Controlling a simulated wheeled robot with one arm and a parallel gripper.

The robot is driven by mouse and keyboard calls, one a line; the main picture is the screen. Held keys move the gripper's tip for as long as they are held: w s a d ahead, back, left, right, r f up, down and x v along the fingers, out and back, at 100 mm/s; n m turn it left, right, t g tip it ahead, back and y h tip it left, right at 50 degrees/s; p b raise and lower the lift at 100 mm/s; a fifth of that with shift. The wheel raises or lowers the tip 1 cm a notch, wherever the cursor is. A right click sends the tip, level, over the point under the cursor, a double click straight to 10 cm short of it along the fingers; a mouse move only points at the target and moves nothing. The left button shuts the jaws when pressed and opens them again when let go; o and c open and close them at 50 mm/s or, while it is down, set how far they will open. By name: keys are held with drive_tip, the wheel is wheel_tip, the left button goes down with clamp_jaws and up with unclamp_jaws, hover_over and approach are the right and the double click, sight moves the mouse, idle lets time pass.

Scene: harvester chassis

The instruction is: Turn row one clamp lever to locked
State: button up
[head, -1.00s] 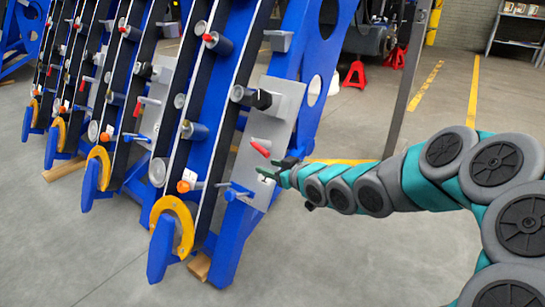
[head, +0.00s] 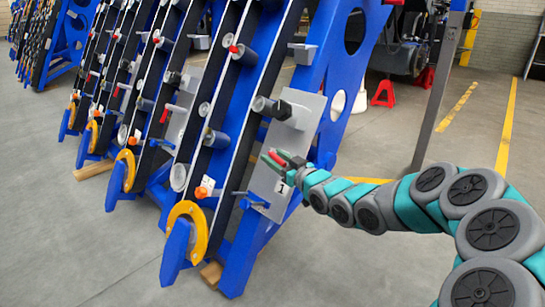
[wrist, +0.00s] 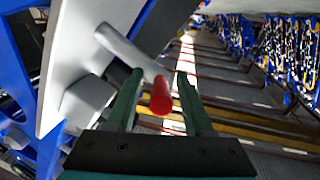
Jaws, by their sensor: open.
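The row one clamp lever has a red grip (wrist: 161,97) on a grey rod (wrist: 122,47) that comes out from the grey plate. In the wrist view the red grip lies between my two green fingers, with gaps on both sides. My gripper (wrist: 158,95) is open. In the head view my gripper (head: 272,160) is at the red-tipped lever (head: 278,158), in front of the grey plate (head: 267,182), and partly hides it. A label with a "1" (head: 281,188) is just below the fingers.
A grey cylinder with a black block (head: 273,109) sticks out above the lever. A blue-handled pin (head: 250,198) sticks out below. Blue frame rails (head: 330,75) stand close behind the plate. More rows with red levers are at left. Open floor (head: 400,265) lies at front right.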

drive_tip(key=shift+w+a, duration=0.5)
clamp_jaws()
idle(1.3)
